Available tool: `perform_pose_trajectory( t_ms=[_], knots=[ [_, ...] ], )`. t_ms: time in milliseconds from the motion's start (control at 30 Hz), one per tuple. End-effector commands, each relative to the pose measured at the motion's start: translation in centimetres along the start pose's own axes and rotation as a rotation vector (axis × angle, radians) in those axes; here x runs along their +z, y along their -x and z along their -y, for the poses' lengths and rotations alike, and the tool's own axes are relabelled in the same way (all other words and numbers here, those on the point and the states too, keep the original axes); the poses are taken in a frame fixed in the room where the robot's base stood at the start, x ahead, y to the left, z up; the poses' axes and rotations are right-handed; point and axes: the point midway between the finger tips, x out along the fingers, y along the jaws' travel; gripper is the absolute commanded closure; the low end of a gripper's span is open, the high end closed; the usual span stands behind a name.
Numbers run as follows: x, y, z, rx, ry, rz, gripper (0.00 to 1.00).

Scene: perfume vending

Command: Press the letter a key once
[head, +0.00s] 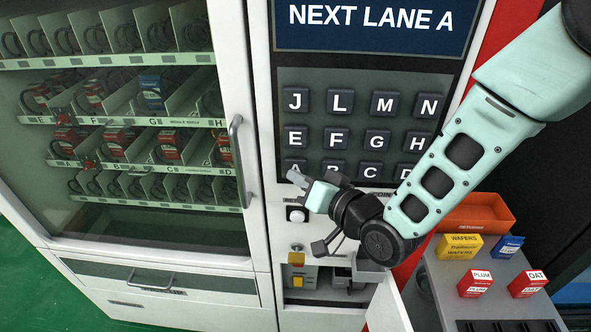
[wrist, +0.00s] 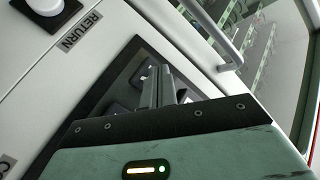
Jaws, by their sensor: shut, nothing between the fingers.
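The letter A key (head: 296,166) is at the left end of the bottom row of the dark keypad, and only its upper part shows in the head view. My gripper (head: 293,176) is shut and empty, with its tips at the lower edge of that key. I cannot tell whether the tips touch it. In the wrist view the closed fingers (wrist: 158,80) point at the dark keypad panel (wrist: 108,82), and they hide part of the keys there. The display (head: 372,22) above the keypad reads "NEXT LANE A".
A white round button (head: 297,215) sits just below my gripper; it also shows in the wrist view (wrist: 45,4) near the label RETURN. The door handle (head: 238,160) is left of the keypad. An orange tray (head: 478,212) and several small boxes stand at the right.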

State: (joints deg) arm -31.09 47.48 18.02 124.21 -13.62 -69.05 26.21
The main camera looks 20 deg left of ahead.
Motion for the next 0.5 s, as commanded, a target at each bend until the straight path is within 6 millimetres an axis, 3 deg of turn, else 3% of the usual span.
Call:
perform_pose_trajectory(
  t_ms=[500],
  knots=[
    [0.61,0.69,0.48,-0.001,0.0,0.002,1.0]
  ],
)
